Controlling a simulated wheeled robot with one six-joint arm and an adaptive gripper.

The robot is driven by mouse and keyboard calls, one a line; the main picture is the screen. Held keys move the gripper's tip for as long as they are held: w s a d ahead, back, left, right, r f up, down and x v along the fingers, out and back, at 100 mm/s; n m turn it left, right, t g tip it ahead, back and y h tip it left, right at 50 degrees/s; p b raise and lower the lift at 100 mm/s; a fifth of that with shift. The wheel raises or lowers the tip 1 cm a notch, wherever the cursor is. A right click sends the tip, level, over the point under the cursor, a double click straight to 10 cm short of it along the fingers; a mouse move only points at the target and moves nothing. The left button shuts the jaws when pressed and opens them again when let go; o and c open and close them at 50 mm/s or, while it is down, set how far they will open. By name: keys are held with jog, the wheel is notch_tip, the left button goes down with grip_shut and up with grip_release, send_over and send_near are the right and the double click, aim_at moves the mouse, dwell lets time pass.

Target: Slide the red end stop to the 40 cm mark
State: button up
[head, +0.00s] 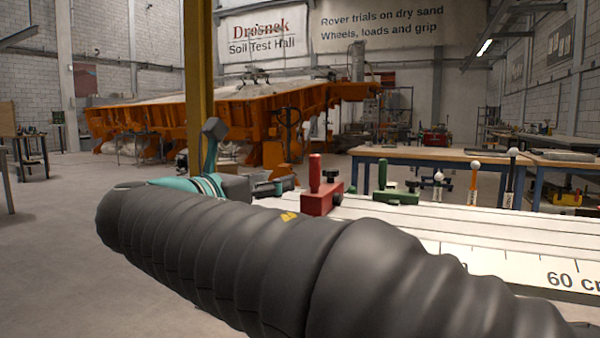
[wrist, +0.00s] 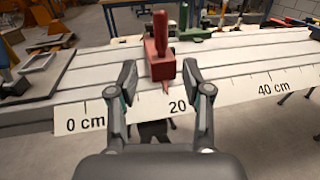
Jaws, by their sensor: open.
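The red end stop (wrist: 160,66), a block with an upright handle and a dark knob, sits on the white grooved bench (wrist: 240,62). In the wrist view its pointer is a little left of the 20 label on the scale (wrist: 232,92). My gripper (wrist: 159,74) is open, with one finger on each side of the red block. A gap shows at the left finger; the right finger is very close, and I cannot tell whether it touches. In the head view the red end stop (head: 320,198) shows beyond my arm, which hides my fingertips and most of the scale.
A green stop (head: 390,190) stands behind and right of the red one. Several upright ball-topped tools (head: 474,180) stand farther right. The scale between the 20 and 40 cm labels looks clear. A yellow post (head: 199,70) rises behind my arm in the head view.

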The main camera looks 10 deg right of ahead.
aim_at(311, 172)
jog(key=x, duration=1.3)
jog(key=shift+w+d, duration=0.25)
jog(key=shift+d, duration=0.05)
